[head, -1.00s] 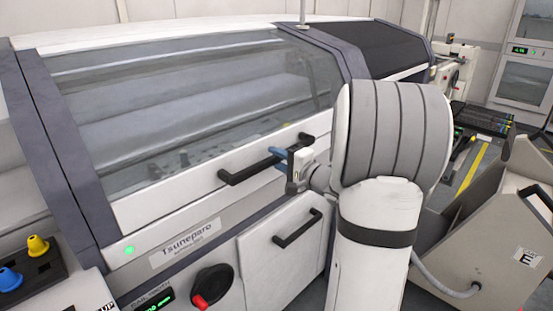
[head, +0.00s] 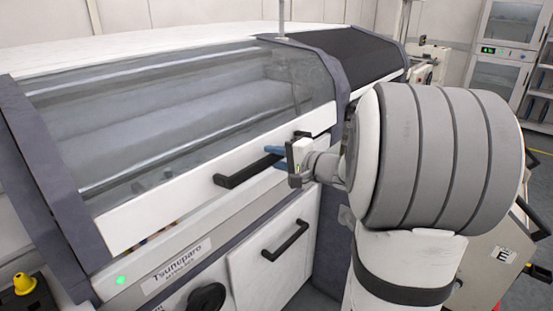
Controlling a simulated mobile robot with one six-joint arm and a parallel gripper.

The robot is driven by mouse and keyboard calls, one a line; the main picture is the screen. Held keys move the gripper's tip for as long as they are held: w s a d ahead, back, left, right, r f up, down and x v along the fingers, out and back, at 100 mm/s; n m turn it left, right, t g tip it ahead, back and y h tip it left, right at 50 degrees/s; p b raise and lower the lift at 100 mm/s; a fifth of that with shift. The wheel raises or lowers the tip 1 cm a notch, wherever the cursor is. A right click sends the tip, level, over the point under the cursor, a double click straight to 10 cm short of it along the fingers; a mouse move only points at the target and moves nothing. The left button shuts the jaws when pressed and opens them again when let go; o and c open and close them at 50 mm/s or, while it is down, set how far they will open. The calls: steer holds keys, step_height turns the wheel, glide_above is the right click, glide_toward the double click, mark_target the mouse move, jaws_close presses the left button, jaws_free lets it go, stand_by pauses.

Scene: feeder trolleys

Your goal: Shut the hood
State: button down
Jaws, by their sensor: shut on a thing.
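The hood (head: 215,170) of the machine is a clear panel with a white lower rim. It stands slightly raised, with a narrow gap under the rim on the left where small coloured parts show. A black bar handle (head: 236,178) is fixed on the rim. My gripper (head: 274,157), with blue fingers, is shut on the right part of this handle. The gripper body hides the handle's right part, and my arm covers the area to the right.
A lower door with its own black handle (head: 285,241) is under the hood. A black knob (head: 207,299) and a green light (head: 120,281) are on the front. A beige trolley (head: 495,262) labelled E stands close behind my arm at right.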

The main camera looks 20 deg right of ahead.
steer(key=c, duration=1.2)
jaws_free()
steer(key=shift+s, duration=0.1)
steer(key=v, duration=0.7)
steer(key=shift+s+d+b, duration=0.25)
steer(key=shift+s+b, duration=0.05)
steer(key=shift+b, duration=0.05)
